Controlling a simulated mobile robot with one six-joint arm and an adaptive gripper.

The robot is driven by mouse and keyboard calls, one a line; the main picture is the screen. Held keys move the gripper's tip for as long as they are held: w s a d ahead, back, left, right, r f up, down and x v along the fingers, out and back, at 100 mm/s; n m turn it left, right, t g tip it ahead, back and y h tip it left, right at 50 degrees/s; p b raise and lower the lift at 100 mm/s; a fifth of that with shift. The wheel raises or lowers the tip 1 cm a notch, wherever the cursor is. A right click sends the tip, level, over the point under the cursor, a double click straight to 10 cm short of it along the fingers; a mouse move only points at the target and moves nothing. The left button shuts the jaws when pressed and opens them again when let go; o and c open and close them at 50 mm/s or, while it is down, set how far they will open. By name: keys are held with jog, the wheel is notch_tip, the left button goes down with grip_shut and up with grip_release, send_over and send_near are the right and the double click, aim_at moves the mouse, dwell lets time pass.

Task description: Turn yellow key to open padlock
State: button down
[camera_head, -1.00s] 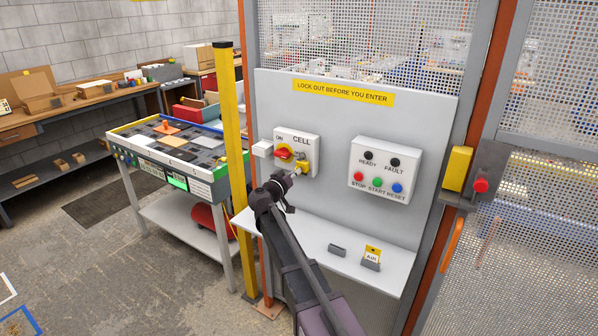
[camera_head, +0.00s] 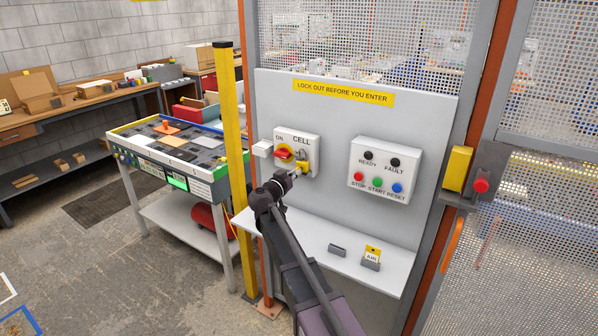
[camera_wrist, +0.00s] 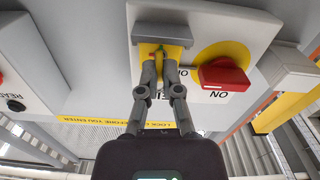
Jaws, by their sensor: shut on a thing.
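The yellow padlock (camera_head: 303,167) hangs at the lower right of the white CELL switch box, below the red switch knob (camera_head: 284,154). In the wrist view the picture is turned over, and the padlock (camera_wrist: 180,32) shows yellow at the fingertips, partly hidden by a grey bar. My gripper (camera_wrist: 160,62) is shut on the yellow key (camera_wrist: 159,58), a thin piece between the fingertips, close against the padlock. In the head view my gripper (camera_head: 290,177) is just below the padlock and hides the key. I cannot tell whether the shackle is open.
The red knob (camera_wrist: 224,75) is close beside my fingers in the wrist view. A button box (camera_head: 384,170) is on the panel to the right. A white shelf (camera_head: 310,240) below holds a grey block (camera_head: 336,249) and a tag holder (camera_head: 371,263). A yellow post (camera_head: 230,130) stands left.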

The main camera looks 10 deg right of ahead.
jog(key=shift+m, duration=0.7)
jog(key=c, duration=0.7)
grip_release()
jog(key=v, duration=1.2)
